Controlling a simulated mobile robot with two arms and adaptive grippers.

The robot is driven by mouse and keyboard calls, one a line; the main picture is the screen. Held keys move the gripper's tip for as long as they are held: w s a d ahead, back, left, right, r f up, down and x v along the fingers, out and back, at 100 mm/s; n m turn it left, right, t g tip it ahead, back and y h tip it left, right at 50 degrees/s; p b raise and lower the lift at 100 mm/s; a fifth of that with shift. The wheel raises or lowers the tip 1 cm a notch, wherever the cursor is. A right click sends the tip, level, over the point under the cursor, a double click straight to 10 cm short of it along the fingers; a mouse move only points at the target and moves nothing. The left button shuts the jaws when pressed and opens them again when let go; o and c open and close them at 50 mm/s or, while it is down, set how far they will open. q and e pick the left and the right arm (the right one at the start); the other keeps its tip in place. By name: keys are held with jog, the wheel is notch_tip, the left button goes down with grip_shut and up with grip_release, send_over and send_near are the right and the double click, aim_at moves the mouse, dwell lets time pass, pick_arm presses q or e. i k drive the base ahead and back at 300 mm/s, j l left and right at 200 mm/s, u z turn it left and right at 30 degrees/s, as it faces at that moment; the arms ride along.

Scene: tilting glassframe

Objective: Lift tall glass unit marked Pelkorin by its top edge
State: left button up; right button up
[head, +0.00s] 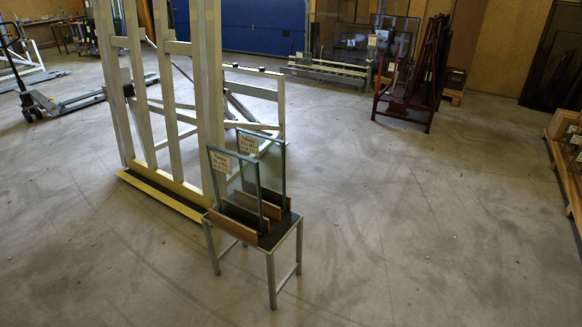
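Two tall glass units stand upright in slots on a small metal stand (271,262) near the middle of the view. The nearer glass unit (236,187) has a dark edge and a pale label near its top left corner. The farther glass unit (272,170) stands just behind it, slightly to the right, with a similar label. The writing on both labels is too small to read, so I cannot tell which is marked Pelkorin. The nearer unit partly hides the farther one. Both top edges are uncovered. Neither of my grippers is in view.
A tall pale frame rack (204,100) with a yellow base stands close behind the stand on the left. A dark red rack (405,105) is at the back right. A pallet truck (45,102) is at far left. The floor right of the stand is clear.

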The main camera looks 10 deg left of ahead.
aim_at(270, 152)
jog(key=i+j+z, duration=0.1)
jog(key=j, duration=0.2)
jog(key=i+j+z, duration=0.1)
jog(key=j, duration=0.25)
jog(key=i+j+z, duration=0.1)
jog(key=i+j, duration=0.15)
jog(key=i+j+z, duration=0.1)
jog(key=j, duration=0.35)
jog(key=i+j+z, duration=0.1)
jog(key=j, duration=0.25)
jog(key=i+j+z, duration=0.1)
jog(key=j, duration=0.3)
jog(key=i, duration=0.05)
